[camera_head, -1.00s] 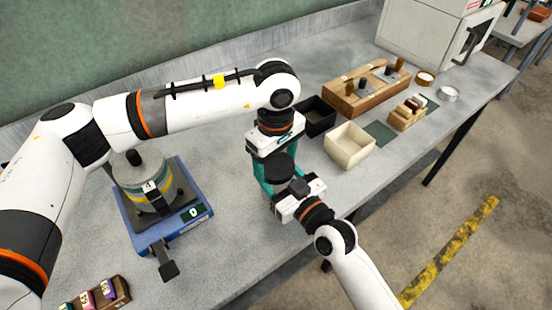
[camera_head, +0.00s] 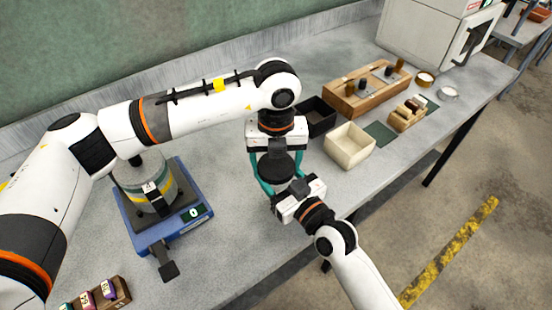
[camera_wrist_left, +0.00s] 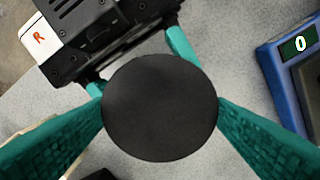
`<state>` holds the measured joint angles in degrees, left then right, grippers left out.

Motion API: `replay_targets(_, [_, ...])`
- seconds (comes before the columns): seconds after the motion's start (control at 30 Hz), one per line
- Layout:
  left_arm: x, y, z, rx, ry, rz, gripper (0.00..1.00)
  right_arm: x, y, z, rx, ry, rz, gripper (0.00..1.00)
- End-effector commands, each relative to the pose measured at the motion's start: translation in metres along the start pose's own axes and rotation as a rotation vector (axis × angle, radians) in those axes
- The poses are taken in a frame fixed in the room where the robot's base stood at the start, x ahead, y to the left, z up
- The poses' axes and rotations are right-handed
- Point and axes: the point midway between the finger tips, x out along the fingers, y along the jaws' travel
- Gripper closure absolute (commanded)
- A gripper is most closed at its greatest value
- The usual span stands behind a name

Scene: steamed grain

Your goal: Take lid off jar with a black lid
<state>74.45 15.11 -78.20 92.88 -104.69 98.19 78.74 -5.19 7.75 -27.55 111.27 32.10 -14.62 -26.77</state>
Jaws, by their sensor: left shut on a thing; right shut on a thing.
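The black round lid (camera_head: 277,168) sits level in the middle of the work area, and it fills the centre of the left wrist view (camera_wrist_left: 160,108). My left gripper (camera_head: 277,178) reaches down from above, its teal fingers on opposite sides of the lid, shut on it. My right gripper (camera_head: 284,188) comes in from the front, below the lid. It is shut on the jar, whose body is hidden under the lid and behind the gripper. Whether the lid and jar are apart cannot be told.
A blue scale (camera_head: 190,228) with a banded metal vessel (camera_head: 148,185) stands to the left. A cream box (camera_head: 349,150), a black box (camera_head: 318,122) and a wooden rack (camera_head: 355,97) stand to the right.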

Motion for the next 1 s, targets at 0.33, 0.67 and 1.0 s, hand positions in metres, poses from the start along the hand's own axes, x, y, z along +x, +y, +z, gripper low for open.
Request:
replay_targets(0.33, [-0.0011,0.0004,-0.0001,-0.799,-0.002,0.002,0.54,-0.0001,-0.0002,-0.0015,-0.001,0.004,0.000,1.00])
replay_targets(0.67, [-0.0014,0.0004,-0.0004,-0.960,-0.001,0.003,0.54,-0.0002,0.0001,-0.0015,-0.001,0.004,0.001,1.00])
replay_targets(1.0, [-0.0010,0.0003,-0.0003,-0.959,-0.001,0.002,0.54,-0.0002,0.0004,-0.0015,0.000,0.004,0.001,1.00])
